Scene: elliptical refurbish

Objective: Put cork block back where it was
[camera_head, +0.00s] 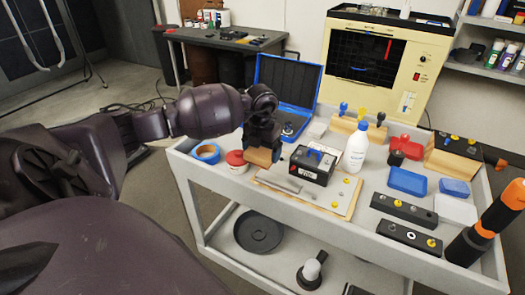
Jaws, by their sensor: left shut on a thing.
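My left gripper (262,148) comes in from the left and points down over the left half of the grey cart top. It is shut on the cork block (258,157), a tan piece showing below the fingers. The block is next to the red-lidded white tub (237,161) and left of a black box with a blue handle (313,165). I cannot tell whether the block touches the surface below it. My right gripper is not in view.
A wooden board (342,201) with metal pieces lies in front of the block. Blue tape (206,152), an open blue case (287,90) and a white bottle (356,147) stand nearby. Black bars, blue boxes and an orange-black cylinder (489,221) crowd the cart's right side.

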